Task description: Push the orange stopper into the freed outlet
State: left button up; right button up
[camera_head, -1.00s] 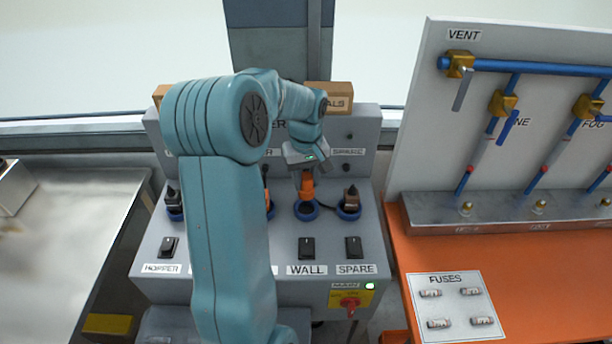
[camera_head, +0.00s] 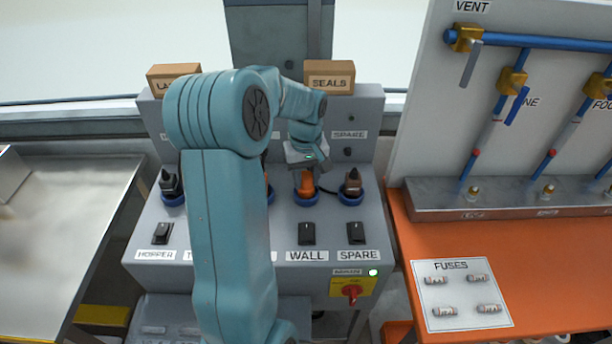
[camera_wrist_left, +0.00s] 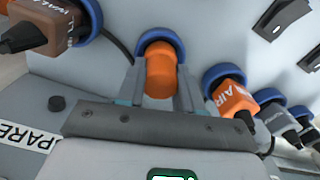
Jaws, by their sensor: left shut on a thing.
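The orange stopper (camera_head: 306,184) stands at the blue-ringed outlet (camera_head: 306,200) above the WALL switch. My left gripper (camera_head: 307,173) is shut on it from above. In the left wrist view the stopper (camera_wrist_left: 160,72) sits between my two fingers (camera_wrist_left: 160,90), and its far end lies within the blue ring (camera_wrist_left: 160,38). How deep it sits is hidden. A brown plug marked WALL (camera_wrist_left: 30,30) is in the neighbouring SPARE outlet; it also shows in the head view (camera_head: 352,183). My right gripper is not in view.
An orange plug marked AIR (camera_wrist_left: 232,98) stands close beside, with grey plugs (camera_wrist_left: 280,120) beyond it. A black plug (camera_head: 170,183) is at the far left outlet. Boxes, one marked SEALS (camera_head: 329,82), sit on the panel top. A red main switch (camera_head: 352,291) is below.

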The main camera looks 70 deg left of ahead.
pick_arm(q)
jog(key=shift+f+b, duration=0.55)
jog(key=shift+f, duration=0.1)
dwell(1.1)
jog(key=o, duration=1.1)
jog(key=shift+r, duration=0.1)
